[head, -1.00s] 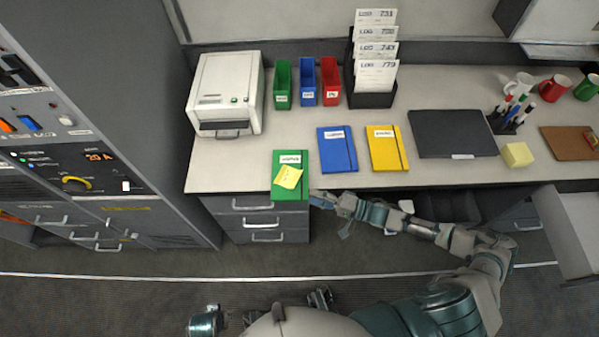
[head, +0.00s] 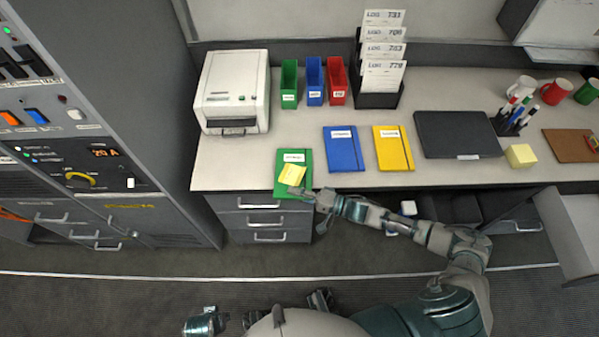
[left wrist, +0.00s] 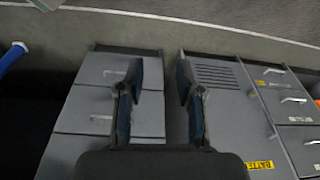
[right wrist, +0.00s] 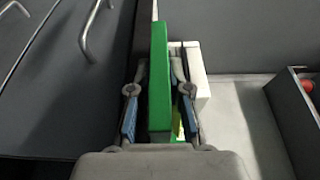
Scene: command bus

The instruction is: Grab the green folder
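The green folder (head: 293,174) lies at the desk's front edge with its near end at or just past the edge. A yellow sticky note (head: 292,175) is on its cover. My right gripper (head: 317,197) is at the folder's near right corner. In the right wrist view the green folder (right wrist: 160,80) shows edge-on between the fingers of my right gripper (right wrist: 160,68), with narrow gaps visible on both sides. My left gripper (left wrist: 158,70) is open and empty, away from the desk, with cabinet drawers in its view.
A blue folder (head: 343,149) and a yellow folder (head: 393,148) lie to the right on the desk. A printer (head: 233,92) and colored bins (head: 312,85) stand behind. Drawers (head: 265,222) sit below the desk edge. A tall control cabinet (head: 95,120) is at left.

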